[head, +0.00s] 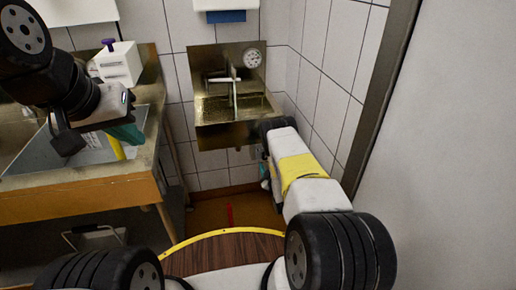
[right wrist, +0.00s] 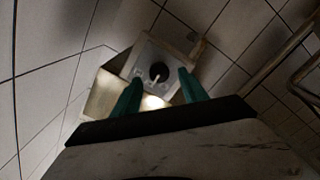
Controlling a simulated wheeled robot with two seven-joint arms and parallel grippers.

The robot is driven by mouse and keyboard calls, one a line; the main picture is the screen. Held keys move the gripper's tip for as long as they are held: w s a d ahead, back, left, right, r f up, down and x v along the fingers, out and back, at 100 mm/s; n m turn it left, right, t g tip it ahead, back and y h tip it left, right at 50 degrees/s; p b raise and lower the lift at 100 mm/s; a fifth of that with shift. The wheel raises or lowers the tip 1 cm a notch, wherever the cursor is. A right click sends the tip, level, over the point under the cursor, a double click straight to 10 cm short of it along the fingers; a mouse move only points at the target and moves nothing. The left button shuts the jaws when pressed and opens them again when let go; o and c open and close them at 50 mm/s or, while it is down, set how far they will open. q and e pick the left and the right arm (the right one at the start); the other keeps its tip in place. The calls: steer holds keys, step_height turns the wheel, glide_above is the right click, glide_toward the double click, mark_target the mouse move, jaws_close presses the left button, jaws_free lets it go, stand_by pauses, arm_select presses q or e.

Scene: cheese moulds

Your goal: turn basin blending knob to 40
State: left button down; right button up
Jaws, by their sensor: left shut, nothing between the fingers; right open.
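The metal wash basin (head: 212,138) hangs on the tiled wall in the head view. A round pale dial (head: 252,57) with marks around its rim sits at the upper right of its back panel. In the right wrist view a dark round knob (right wrist: 158,70) with a pale pointer sits on a light panel (right wrist: 147,54); its setting is too small to read. My right gripper (right wrist: 159,84) is open, its teal fingers framing the knob from a distance, apparently not touching. In the head view its fingers are hidden. My left gripper (head: 127,134) is shut and empty over the sink at left.
A wooden-edged sink table (head: 85,200) stands at left, with a white box (head: 118,62) with a purple top. A paper dispenser (head: 226,16) hangs above the basin. A tiled side wall and a pale door-like surface (head: 450,150) bound the right.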

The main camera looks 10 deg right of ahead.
steer(key=s, duration=0.5)
steer(key=shift+s+d, duration=0.1)
steer(key=shift+s, duration=0.3)
